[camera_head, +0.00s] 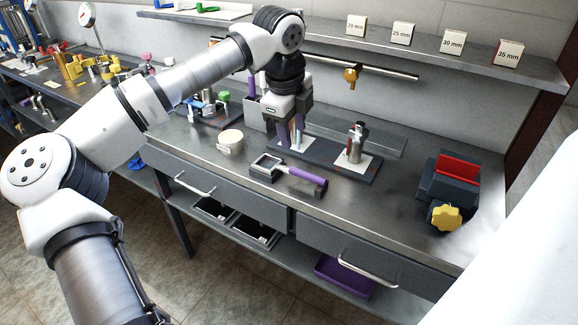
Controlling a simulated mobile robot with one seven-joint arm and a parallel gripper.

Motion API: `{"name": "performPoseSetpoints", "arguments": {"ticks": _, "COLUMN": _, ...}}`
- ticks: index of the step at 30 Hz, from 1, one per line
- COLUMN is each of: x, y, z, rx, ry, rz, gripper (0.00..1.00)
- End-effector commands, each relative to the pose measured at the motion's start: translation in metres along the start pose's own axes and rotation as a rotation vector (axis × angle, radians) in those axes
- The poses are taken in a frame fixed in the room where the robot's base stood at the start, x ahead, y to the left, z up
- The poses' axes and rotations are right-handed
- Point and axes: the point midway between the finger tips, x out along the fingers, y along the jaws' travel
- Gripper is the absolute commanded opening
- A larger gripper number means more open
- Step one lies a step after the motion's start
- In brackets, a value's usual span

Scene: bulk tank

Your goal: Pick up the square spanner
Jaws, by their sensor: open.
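A tool with a square, open frame-like head and a dark bar ending in a purple grip lies on the bench, near its front edge; it looks like the square spanner (307,182). My gripper (288,122) points down behind it, over the left part of a dark base plate. The jaws are open. A purple upright piece and a metallic piece show at and below the fingers; whether the fingers touch them I cannot tell. The gripper is apart from the square-headed tool.
A metal fitting (356,143) stands on the dark plate's right part. A cream cup (230,141) stands left of the tool. A dark vise with red jaws (456,167) and yellow knob is at right. A shelf (430,60) with size-marked blocks overhangs the back.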

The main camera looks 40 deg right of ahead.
Motion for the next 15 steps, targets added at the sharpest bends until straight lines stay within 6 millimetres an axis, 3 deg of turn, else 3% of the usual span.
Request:
{"name": "performPoseSetpoints", "arguments": {"ticks": 9, "x": 0.055, "y": 0.001, "z": 0.003, "rx": -0.012, "ry": -0.012, "rz": 0.014, "gripper": 0.43}}
{"name": "performPoseSetpoints", "arguments": {"ticks": 15, "x": 0.081, "y": 0.001, "z": 0.004, "rx": -0.013, "ry": -0.012, "rz": 0.011, "gripper": 0.43}}
